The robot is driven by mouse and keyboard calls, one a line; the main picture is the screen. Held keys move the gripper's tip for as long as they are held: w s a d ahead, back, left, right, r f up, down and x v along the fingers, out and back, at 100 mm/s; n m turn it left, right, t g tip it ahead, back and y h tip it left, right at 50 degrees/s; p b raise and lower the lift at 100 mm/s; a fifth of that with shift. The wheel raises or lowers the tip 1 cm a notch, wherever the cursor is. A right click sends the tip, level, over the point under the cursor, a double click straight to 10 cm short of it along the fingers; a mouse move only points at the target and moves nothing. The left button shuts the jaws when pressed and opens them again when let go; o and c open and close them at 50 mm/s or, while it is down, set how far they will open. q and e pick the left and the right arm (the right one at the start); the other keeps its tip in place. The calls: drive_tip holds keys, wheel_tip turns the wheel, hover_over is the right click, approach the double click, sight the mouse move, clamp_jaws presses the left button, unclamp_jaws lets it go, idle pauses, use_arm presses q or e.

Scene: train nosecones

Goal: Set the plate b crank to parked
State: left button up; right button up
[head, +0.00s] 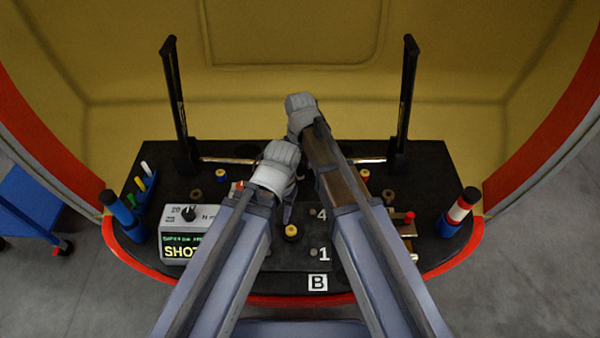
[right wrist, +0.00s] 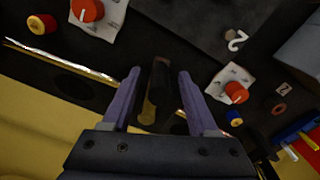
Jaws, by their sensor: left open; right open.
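The B label (head: 317,283) marks the front of a dark plate (head: 300,262) with the numbers 1 and 4 and a yellow knob (head: 291,232). My right gripper (right wrist: 159,76) is open. A dark bar (right wrist: 160,82) with a yellowish lower end stands between its fingers with gaps at both sides. I cannot tell if this bar is the crank's handle. In the head view, my right arm and wrist hide that place. My left gripper (head: 288,212) hangs open over the back left of plate B, its fingers mostly hidden by its wrist.
Two upright black posts (head: 176,105) and (head: 406,100) stand at the back. A display box (head: 183,232) is left, with coloured pegs (head: 140,183) behind it. A red knob (right wrist: 236,92) is beside my right gripper. A blue cylinder (head: 118,210) and a red-white one (head: 461,205) stand at the sides.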

drive_tip(key=shift+f, duration=0.45)
drive_tip(key=shift+c, duration=0.4)
clamp_jaws()
idle(0.8)
